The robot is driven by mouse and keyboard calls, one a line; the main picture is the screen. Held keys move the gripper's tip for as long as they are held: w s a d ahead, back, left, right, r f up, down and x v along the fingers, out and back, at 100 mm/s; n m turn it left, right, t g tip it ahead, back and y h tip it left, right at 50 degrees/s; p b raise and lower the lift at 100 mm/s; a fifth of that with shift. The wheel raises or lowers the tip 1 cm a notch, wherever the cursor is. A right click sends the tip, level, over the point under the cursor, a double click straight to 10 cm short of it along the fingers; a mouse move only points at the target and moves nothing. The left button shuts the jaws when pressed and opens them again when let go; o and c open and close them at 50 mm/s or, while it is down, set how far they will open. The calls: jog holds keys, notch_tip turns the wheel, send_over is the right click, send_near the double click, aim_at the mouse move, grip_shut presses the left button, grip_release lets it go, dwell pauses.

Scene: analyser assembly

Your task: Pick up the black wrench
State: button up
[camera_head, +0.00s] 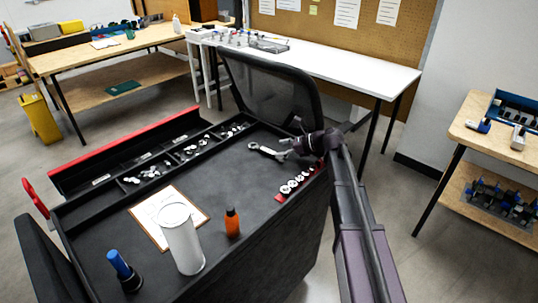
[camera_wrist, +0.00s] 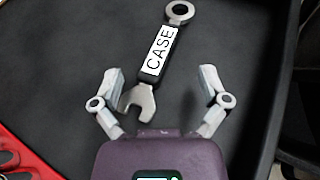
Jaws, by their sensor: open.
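The black wrench (camera_wrist: 172,42) lies on the dark cart top in the wrist view. Its handle bears a white label reading "CASE"; its grey ring end points up and its grey open jaw down towards my gripper. My gripper (camera_wrist: 158,76) is open, with one finger on each side of the wrench's lower part. I cannot tell how high the fingers are above it. In the head view the wrench (camera_head: 268,152) lies near the cart's far right corner, and my gripper (camera_head: 294,144) is at its right end.
A red rack of sockets (camera_head: 294,186) lies close by. An orange bottle (camera_head: 232,222), a white cylinder (camera_head: 183,243), a clipboard (camera_head: 150,215) and a blue-topped black object (camera_head: 122,268) stand or lie nearer. A black mesh chair (camera_head: 270,85) is behind the cart. The cart's middle is clear.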

aim_at(270, 151)
jog(key=shift+b+x, duration=0.65)
jog(key=shift+x, duration=1.25)
grip_shut()
